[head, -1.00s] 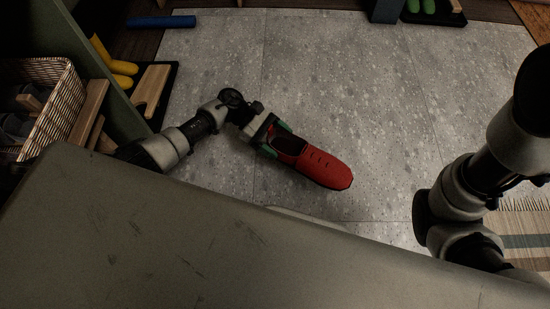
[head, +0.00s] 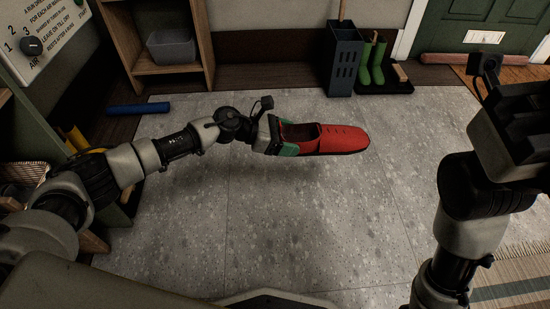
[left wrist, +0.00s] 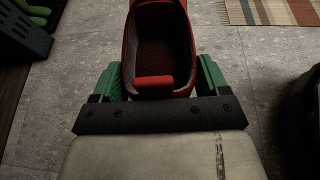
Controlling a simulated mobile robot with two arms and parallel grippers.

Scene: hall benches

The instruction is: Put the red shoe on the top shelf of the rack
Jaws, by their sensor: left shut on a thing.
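The red shoe (head: 340,138) is held off the floor in the middle of the head view, its toe pointing right. My left gripper (head: 283,137) is shut on its heel end, with green finger pads on both sides. The left wrist view shows the shoe's dark opening and heel (left wrist: 157,84) between the green pads. My right arm stands at the right; its dark end (head: 510,115) is empty as far as I see, and its finger opening is unclear. A wooden shelf unit (head: 207,62) stands at the back left; I cannot tell whether it is the rack.
A grey bin (head: 172,48) sits on the wooden unit's shelf. A blue roll (head: 139,109) lies on the floor before it. A dark blue stand (head: 342,60) and green boots (head: 372,65) on a tray are at the back. The tiled floor (head: 270,210) is mostly clear.

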